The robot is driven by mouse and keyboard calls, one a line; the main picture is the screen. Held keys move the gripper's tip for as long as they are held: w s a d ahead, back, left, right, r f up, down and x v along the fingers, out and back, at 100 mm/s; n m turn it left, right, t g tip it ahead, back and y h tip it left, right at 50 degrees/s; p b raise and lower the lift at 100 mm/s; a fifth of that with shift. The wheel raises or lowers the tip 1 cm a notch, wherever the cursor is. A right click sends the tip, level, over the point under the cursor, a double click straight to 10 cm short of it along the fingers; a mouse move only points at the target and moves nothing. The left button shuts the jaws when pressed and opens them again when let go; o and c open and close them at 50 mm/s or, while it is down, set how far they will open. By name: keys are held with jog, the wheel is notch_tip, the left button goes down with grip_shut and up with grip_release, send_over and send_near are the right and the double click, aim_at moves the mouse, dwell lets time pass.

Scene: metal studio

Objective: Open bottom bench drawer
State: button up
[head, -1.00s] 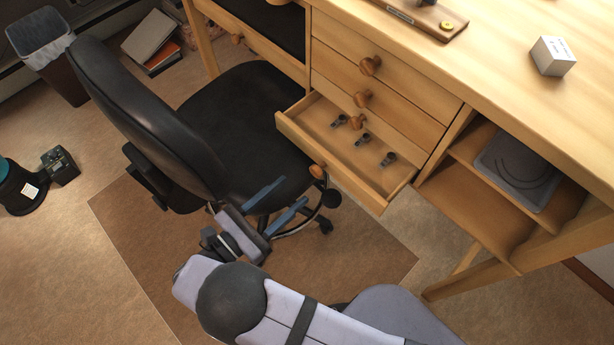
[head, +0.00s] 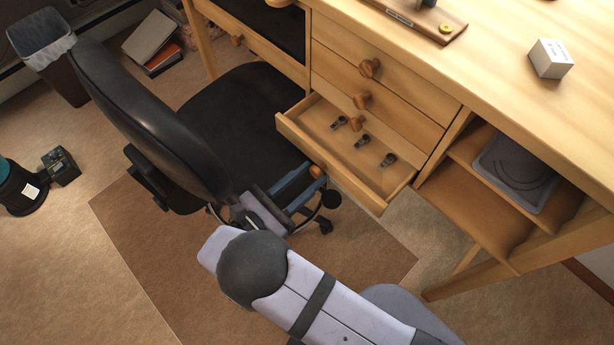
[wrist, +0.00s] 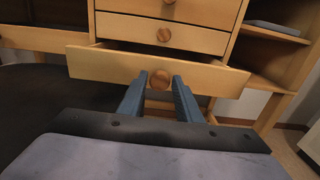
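The bottom bench drawer (head: 345,176) is pulled out from the wooden bench. Its inside shows in the head view. Its front (wrist: 110,66) and round wooden knob (wrist: 161,79) face me in the wrist view; the knob also shows in the head view (head: 317,171). My gripper (head: 312,177) is open at the drawer front. In the wrist view its two blue fingers (wrist: 159,80) stand on either side of the knob, with narrow gaps visible. I cannot tell how far the tips reach past the knob.
Three small dark metal pieces (head: 362,140) lie in the drawer. Two shut drawers with knobs (head: 369,68) are above it. A black office chair (head: 150,120) stands close at the left of my gripper. An open shelf (head: 480,195) is right of the drawers.

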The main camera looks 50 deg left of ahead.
grip_shut()
jog(key=s, duration=0.4)
jog(key=shift+s+b, duration=0.25)
jog(key=shift+b, duration=0.1)
jog(key=shift+o, duration=2.4)
grip_release()
jog(key=shift+w, duration=0.1)
